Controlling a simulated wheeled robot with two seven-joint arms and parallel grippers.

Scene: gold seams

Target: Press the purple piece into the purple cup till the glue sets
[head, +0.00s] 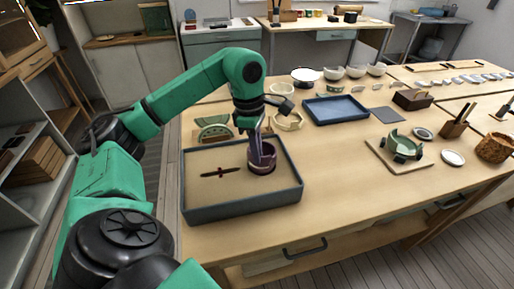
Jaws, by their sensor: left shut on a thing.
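The purple cup (263,164) stands in the right half of a dark-rimmed tray (240,206) with a tan floor. My left gripper (259,146) reaches down from above to the cup's rim. It is shut on a purple piece (266,149) at the cup's wall. The fingers partly hide the piece, so I cannot tell how closely its edges meet the cup. My right gripper is not in view.
A thin brown stick (222,173) lies in the tray left of the cup. Behind the tray are green pieces (213,127) and a cream bowl (288,121). A blue tray (336,109) and a green cup on a board (402,147) stand to the right. The table's front right is clear.

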